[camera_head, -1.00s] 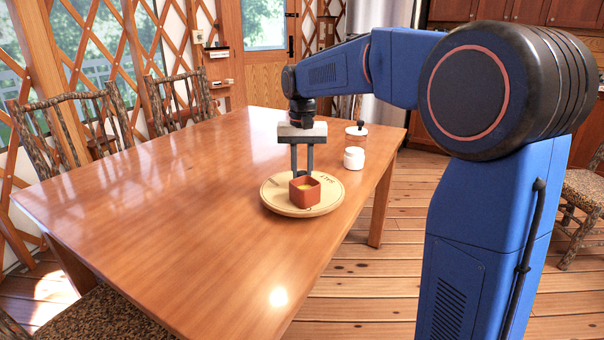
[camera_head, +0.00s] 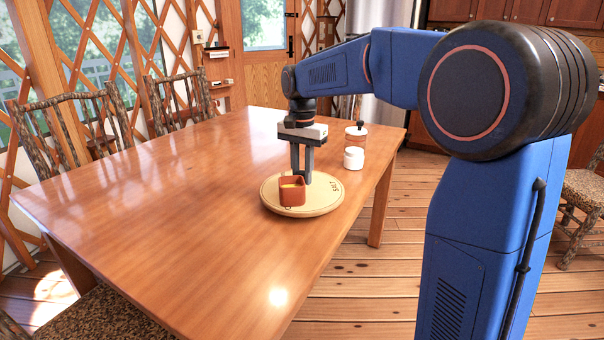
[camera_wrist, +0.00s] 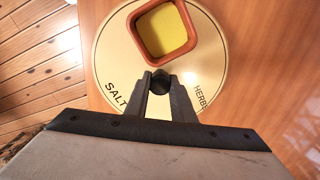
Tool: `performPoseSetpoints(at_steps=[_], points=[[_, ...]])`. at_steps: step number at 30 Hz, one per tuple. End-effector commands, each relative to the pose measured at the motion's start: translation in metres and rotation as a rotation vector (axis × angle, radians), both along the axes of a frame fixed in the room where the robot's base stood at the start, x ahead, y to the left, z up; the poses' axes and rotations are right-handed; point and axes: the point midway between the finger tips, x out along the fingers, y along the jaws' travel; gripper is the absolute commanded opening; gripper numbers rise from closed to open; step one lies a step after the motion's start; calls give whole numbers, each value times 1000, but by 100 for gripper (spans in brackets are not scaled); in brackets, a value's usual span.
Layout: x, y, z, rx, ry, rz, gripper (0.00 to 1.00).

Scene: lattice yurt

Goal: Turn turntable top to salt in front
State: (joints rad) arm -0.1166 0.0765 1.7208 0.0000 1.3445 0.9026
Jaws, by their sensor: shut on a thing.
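The turntable top (camera_head: 322,203) is a round pale wooden disc on the table. A square terracotta pot (camera_head: 291,192) with yellow contents sits on it at the front left. The word SALT (camera_head: 336,187) is at the disc's right side. In the wrist view, SALT (camera_wrist: 116,98) and HERBS (camera_wrist: 201,98) flank the fingers, and the pot (camera_wrist: 165,29) is beyond them. My gripper (camera_head: 302,178) is low over the disc's middle. In the wrist view, its fingers (camera_wrist: 160,80) are closed around a dark round knob (camera_wrist: 160,83).
A white jar (camera_head: 354,158) and a lidded glass jar (camera_head: 356,134) stand behind the turntable near the table's right edge. The wooden table (camera_head: 170,190) is clear to the left. Rustic chairs (camera_head: 75,125) stand along its far left side.

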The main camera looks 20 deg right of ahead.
Motion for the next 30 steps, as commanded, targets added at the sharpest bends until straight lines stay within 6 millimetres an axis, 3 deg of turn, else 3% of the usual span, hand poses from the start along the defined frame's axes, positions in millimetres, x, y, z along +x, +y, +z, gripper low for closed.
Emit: performPoseSetpoints(at_steps=[30], points=[[0,0,1,1,-2,-495,0]])
